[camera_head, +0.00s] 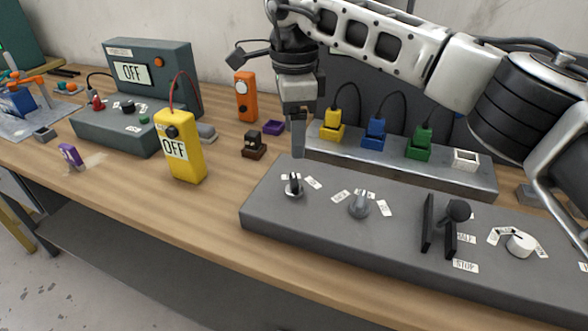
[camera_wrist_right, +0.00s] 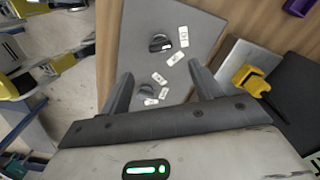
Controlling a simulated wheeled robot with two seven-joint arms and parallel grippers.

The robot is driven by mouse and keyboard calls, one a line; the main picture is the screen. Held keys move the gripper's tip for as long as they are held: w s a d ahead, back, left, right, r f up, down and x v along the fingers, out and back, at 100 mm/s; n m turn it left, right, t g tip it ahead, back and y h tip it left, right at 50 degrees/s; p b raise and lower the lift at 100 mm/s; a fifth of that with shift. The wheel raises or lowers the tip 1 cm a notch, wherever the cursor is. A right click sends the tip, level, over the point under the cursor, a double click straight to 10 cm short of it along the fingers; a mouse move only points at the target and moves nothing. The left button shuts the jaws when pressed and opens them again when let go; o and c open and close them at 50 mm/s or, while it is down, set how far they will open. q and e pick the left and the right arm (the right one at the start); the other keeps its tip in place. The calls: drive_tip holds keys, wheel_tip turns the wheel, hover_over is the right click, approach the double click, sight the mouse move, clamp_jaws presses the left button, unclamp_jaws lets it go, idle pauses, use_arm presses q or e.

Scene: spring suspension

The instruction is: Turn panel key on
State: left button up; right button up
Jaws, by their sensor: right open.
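The grey control panel (camera_head: 330,240) lies along the front right of the bench. A black key-like switch (camera_head: 293,186) in a metal ring stands at its left end, with small white labels beside it. A grey knob (camera_head: 359,203) sits to its right. My right gripper (camera_head: 298,145) points down above and behind the black switch, apart from it. In the right wrist view, its two fingers (camera_wrist_right: 163,85) are spread and empty. The black switch (camera_wrist_right: 160,43) shows beyond them, and the grey knob (camera_wrist_right: 147,88) shows between them. My left gripper is not in view.
A black lever (camera_head: 457,212) and a white dial (camera_head: 519,243) are farther right on the panel. Behind is a metal strip (camera_head: 400,168) with yellow, blue and green plugs. A yellow meter (camera_head: 182,148) reading OFF stands left.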

sight(294, 179)
wheel_tip(294, 179, down, 10)
drive_tip(key=shift+r+p, duration=0.15)
drive_tip(key=shift+p, duration=0.45)
drive_tip(key=shift+c, duration=0.3)
drive_tip(key=c, duration=0.9)
